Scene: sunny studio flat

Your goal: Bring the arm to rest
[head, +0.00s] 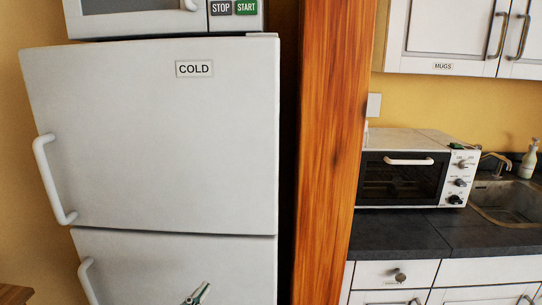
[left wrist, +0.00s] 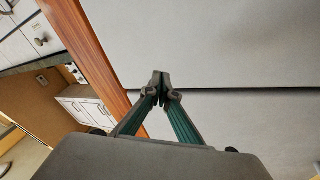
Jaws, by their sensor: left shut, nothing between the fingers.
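My left gripper (head: 198,294) shows at the bottom edge of the head view, in front of the lower door of the white fridge. Only its tip is in that view; the arm is out of frame. In the left wrist view the left gripper (left wrist: 160,82) has its green-sided fingers together at the tips, with nothing between them. The fridge (left wrist: 230,45) lies beyond the fingertips there, near the gap between its doors. I cannot tell the exact distance to it. My right gripper is in neither view.
The fridge (head: 160,130) is labelled COLD, with both doors shut and handles at left. A microwave (head: 140,22) stands on top. A wooden post (head: 333,150) separates it from a counter (head: 395,235) with a toaster oven (head: 410,180) and sink (head: 505,200).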

